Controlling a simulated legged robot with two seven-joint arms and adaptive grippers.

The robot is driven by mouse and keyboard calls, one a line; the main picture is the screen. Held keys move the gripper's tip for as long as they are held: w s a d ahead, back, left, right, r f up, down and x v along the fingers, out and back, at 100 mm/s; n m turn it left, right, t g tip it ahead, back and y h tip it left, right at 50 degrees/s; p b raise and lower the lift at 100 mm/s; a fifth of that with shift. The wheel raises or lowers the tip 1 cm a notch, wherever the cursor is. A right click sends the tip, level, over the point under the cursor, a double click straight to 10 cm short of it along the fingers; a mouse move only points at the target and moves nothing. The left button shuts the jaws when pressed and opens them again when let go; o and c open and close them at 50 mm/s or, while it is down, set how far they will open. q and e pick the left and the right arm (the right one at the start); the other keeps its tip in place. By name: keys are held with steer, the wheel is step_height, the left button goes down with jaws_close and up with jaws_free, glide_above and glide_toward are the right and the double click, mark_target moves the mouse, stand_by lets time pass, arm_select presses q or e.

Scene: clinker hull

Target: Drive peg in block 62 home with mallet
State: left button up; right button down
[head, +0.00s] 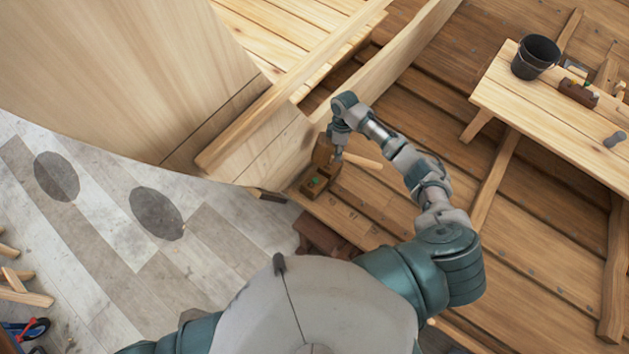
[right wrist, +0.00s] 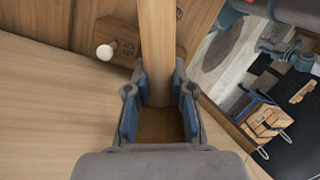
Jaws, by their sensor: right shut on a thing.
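My right gripper (right wrist: 158,105) is shut on the mallet's pale wooden handle (right wrist: 156,45), which runs up the right wrist view between the blue finger pads. In the head view my right gripper (head: 337,138) is at the mallet, whose brown head (head: 322,155) stands close by, with the handle (head: 362,160) sticking out to the right. A small brown block (right wrist: 120,40) with a dark mark, its number unreadable, bears a peg with a pale round end (right wrist: 105,52), left of the handle and apart from it. My left gripper is out of view.
A low brown block with a green spot (head: 313,186) lies just below the mallet head in the head view. A pale plank wall (head: 265,145) stands to the left. A bench (head: 545,105) with a dark bucket (head: 535,56) stands at right.

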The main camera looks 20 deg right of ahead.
steer(key=shift+s+f, duration=0.25)
steer(key=shift+f, duration=0.15)
steer(key=shift+w+d+r, duration=0.1)
steer(key=shift+r, duration=0.3)
steer(key=v, duration=0.4)
steer(key=shift+d+p, duration=0.25)
steer(key=shift+p, duration=0.15)
steer(key=shift+s, duration=0.25)
